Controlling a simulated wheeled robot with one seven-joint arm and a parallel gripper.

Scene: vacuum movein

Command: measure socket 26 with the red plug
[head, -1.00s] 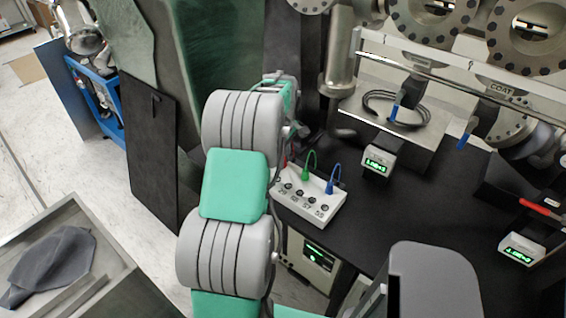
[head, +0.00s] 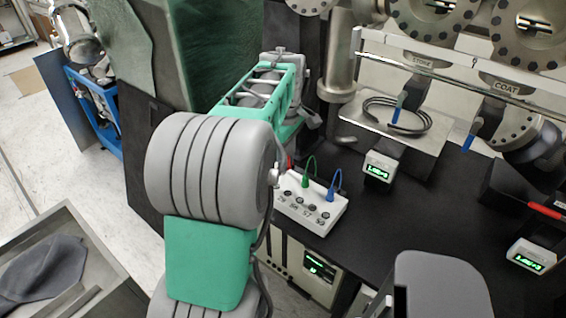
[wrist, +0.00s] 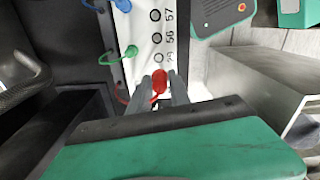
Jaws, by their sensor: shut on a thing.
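The white socket box (head: 322,214) stands on the dark bench in the head view, with a row of numbered round sockets along its front. The wrist view shows part of it (wrist: 145,28), with 57, 56 and a third label too blurred to read surely. My gripper (wrist: 163,84) is shut on the red plug (wrist: 159,80), just past the socket at the near end of the row. I cannot tell whether the plug touches the box. The green plug (wrist: 131,51) and blue plug (wrist: 123,5) stand on the box. My arm hides the gripper in the head view.
A lit meter display (head: 377,170) stands right of the box, and another display (head: 530,258) is further right. A metal plate with a coiled black cable (head: 395,115) lies behind. Steel pipes and flanges crowd the back. Dark bench between the displays is clear.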

